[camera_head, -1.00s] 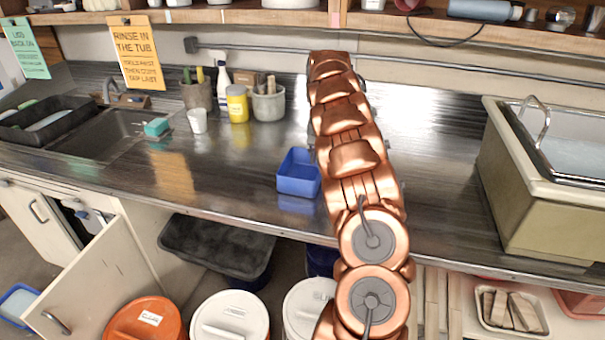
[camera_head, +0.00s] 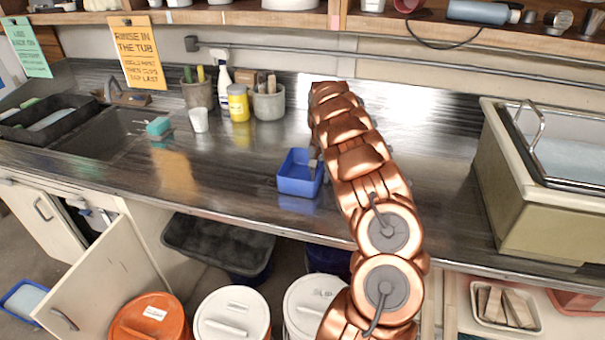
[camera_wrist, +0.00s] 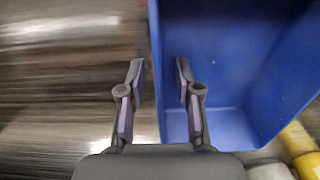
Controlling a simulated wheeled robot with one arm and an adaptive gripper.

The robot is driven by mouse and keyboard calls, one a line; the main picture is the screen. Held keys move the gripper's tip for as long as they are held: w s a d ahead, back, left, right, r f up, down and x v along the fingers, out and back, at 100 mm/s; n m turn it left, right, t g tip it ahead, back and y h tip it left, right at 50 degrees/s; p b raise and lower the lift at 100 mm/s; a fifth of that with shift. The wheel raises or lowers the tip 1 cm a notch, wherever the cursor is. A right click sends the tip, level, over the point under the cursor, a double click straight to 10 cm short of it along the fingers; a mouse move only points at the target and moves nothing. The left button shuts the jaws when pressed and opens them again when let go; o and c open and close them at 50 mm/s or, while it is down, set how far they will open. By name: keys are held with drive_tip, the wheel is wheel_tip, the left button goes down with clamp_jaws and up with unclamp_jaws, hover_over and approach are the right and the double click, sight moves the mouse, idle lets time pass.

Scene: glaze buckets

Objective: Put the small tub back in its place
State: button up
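The small blue tub (camera_head: 299,185) stands open side up on the metal counter, left of my arm in the head view. It fills much of the right half of the wrist view (camera_wrist: 225,60) and looks empty there. My gripper (camera_wrist: 158,72) is open, its two fingers apart. The tub's left wall in that view lies between the fingertips, one finger on each side. I cannot tell whether either finger touches the wall. In the head view the gripper is mostly hidden by my arm, near the tub's right rim.
A yellow jar (camera_head: 238,103), white cup (camera_head: 199,120) and grey tool pot (camera_head: 268,102) stand behind the tub. A sink (camera_head: 100,132) is at left, a large cream basin (camera_head: 545,195) at right. Lidded buckets (camera_head: 232,315) stand below the counter. Bare counter (camera_head: 225,165) lies left of the tub.

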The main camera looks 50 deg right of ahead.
sight(321, 167)
clamp_jaws()
idle(0.7)
drive_tip(key=shift+w+r+b, duration=0.1)
drive_tip(key=shift+r+b, duration=1)
drive_tip(key=shift+r, duration=0.45)
drive_tip(key=shift+s+a+r, duration=0.1)
drive_tip(key=shift+s+r, duration=0.1)
drive_tip(key=shift+s+a+r+b, duration=0.25)
drive_tip(key=shift+s+a+b, duration=0.9)
drive_tip(key=shift+a, duration=1.15)
drive_tip(key=shift+s+a+r+b, duration=0.25)
drive_tip(key=shift+s+a+b, duration=0.45)
drive_tip(key=shift+s+a, duration=1.15)
drive_tip(key=shift+s+a+r+b, duration=0.25)
drive_tip(key=shift+s+a+b, duration=0.65)
drive_tip(key=shift+a, duration=1.8)
